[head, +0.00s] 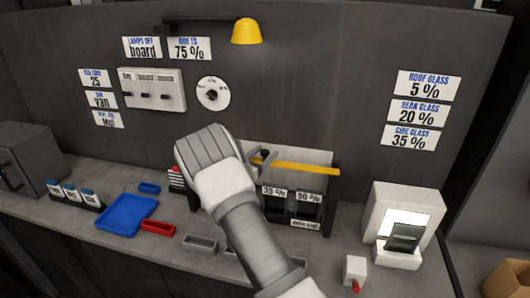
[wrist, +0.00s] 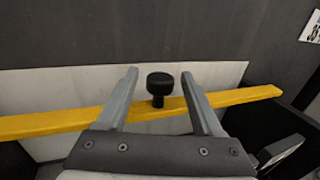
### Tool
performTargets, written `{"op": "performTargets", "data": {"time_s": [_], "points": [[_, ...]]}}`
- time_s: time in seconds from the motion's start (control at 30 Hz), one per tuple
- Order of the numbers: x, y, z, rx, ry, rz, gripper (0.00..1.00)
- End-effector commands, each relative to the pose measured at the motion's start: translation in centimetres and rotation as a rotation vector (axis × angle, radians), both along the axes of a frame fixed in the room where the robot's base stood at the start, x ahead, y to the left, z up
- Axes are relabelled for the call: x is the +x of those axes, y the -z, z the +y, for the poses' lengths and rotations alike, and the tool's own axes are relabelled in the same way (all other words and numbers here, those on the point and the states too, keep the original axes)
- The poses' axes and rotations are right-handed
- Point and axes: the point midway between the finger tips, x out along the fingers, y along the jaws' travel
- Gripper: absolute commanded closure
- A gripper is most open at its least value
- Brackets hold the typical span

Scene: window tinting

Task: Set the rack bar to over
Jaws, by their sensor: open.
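The rack bar is a yellow bar (head: 295,167) that runs across the front of a pale panel, above two dark bins labelled 35 % and 50 %. In the wrist view the yellow bar (wrist: 60,124) crosses the whole lower picture, and a black knob (wrist: 159,84) stands on it. My gripper (wrist: 160,78) is open, with one finger on each side of the knob. I see a gap between the knob and each finger. In the head view my gripper (head: 262,160) is at the bar's left part, and my arm hides that end and the rack's left side.
A white device (head: 405,215) with a lit screen stands right of the rack. A blue tray (head: 127,212), a red tray (head: 157,227) and grey trays (head: 200,243) lie on the bench at left. A yellow lamp (head: 246,32) hangs above. A small white box (head: 355,268) sits near the front edge.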

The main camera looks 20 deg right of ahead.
Motion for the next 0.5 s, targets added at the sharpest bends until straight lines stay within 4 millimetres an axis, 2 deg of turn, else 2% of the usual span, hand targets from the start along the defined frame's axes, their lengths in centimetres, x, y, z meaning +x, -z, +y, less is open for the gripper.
{"op": "performTargets", "data": {"time_s": [0.33, 0.37, 0.5], "points": [[0.29, 0.06, -0.36, 0.000, -0.001, 0.001, 0.32], [0.29, 0.06, -0.36, 0.000, -0.001, 0.001, 0.36], [0.29, 0.04, -0.35, 0.001, 0.000, 0.001, 0.61]]}}
